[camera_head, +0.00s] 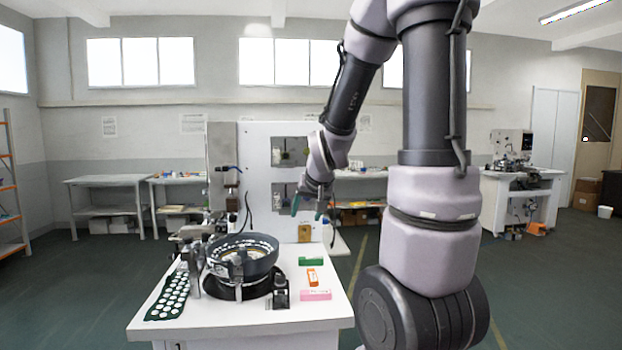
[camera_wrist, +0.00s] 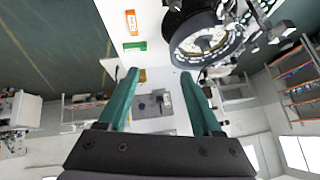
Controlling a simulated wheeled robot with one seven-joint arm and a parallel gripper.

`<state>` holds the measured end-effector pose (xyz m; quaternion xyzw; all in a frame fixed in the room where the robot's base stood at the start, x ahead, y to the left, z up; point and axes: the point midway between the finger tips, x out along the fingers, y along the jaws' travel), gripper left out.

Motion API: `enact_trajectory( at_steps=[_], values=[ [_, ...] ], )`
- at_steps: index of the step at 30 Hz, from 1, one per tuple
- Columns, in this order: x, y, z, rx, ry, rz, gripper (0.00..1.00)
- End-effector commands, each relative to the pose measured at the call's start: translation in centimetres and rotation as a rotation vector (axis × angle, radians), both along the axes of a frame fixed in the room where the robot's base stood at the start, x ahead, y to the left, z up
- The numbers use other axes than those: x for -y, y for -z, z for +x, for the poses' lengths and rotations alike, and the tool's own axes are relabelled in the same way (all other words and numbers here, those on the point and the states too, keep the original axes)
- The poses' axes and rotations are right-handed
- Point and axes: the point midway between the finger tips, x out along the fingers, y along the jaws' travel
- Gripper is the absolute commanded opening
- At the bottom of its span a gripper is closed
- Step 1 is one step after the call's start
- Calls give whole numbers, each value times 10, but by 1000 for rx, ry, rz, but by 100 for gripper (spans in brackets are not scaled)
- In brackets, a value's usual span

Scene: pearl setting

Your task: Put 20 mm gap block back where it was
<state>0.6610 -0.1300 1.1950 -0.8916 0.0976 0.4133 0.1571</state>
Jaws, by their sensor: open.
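Several small blocks lie on the white table: a green block (camera_head: 311,261), an orange block (camera_head: 312,277) and a pink block (camera_head: 316,295). A yellow-brown block (camera_head: 305,233) stands at the back near the white machine panel. I cannot read any size label, so I cannot tell which is the 20 mm gap block. My gripper (camera_head: 308,210) is open and empty, above the table's back right part. In the wrist view its teal fingers (camera_wrist: 160,75) are spread, with the orange block (camera_wrist: 131,23) and green block (camera_wrist: 134,46) beyond them.
A black ring-shaped bowl feeder (camera_head: 242,258) stands mid-table, with a small dark device (camera_head: 281,293) to its right. A dark green tray with white discs (camera_head: 168,298) lies at the left edge. The tall white machine panel (camera_head: 277,180) rises behind.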

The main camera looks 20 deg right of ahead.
Motion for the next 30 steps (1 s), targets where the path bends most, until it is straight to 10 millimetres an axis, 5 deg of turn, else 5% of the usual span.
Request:
enact_trajectory(
  at_steps=[1,6,15,20,30],
  values=[
    [-8,-24,-15,9,-8,21,66],
    [-35,-79,-75,-18,-37,93,66],
    [-67,-127,-174,-63,-86,178,66],
    [-73,-132,-192,-75,-96,194,66],
    [-73,-132,-193,-78,-96,195,66]
  ],
)
